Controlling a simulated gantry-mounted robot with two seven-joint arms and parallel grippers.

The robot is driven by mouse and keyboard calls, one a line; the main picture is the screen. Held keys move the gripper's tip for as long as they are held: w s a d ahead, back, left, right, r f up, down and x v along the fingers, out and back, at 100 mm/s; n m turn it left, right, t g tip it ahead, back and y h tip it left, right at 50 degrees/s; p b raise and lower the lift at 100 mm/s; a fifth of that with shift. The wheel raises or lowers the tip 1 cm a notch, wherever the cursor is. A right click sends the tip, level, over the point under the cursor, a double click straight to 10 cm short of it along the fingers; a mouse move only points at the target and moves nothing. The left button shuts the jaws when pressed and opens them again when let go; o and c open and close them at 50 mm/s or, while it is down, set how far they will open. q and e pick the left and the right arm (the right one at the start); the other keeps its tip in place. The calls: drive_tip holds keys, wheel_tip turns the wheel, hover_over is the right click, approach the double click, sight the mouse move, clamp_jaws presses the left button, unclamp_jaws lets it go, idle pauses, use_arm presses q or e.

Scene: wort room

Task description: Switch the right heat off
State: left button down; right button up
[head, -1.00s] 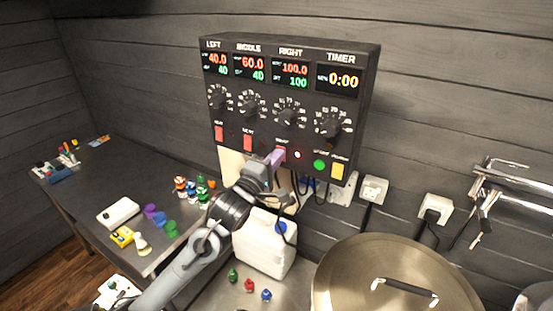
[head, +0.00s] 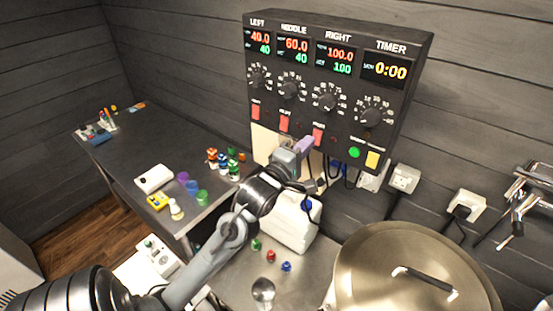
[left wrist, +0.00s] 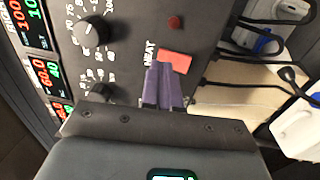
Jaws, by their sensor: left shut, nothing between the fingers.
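The dark control panel (head: 340,62) hangs on the wall, with LEFT, MIDDLE, RIGHT and TIMER displays. The right heat switch (head: 318,136) is a red rocker below the right knob (head: 327,100); in the left wrist view it shows as a red switch (left wrist: 174,62) beside the label HEAT. The small lamp next to it (left wrist: 176,22) looks dark red, unlit. The right display (head: 336,59) reads 100.0 and 100. My left gripper (head: 306,144) is shut and empty, its purple fingertips (left wrist: 160,72) just beside and below the switch; contact cannot be told. My right gripper is out of view.
The green button (head: 354,152) and yellow switch (head: 372,159) are right of the right switch. Cables hang under the panel. A white canister (head: 291,224) and a large lidded pot (head: 405,265) stand below. Small items lie on the left table (head: 135,143).

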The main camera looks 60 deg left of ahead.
use_arm(q)
drive_tip(key=r+p+v, duration=0.2)
drive_tip(key=p+v, duration=0.4)
drive_tip(key=v, duration=0.4)
drive_tip(key=shift+s+d+r+p, duration=0.15)
drive_tip(key=shift+s+r+p, duration=0.05)
drive_tip(key=shift+s+p, duration=0.2)
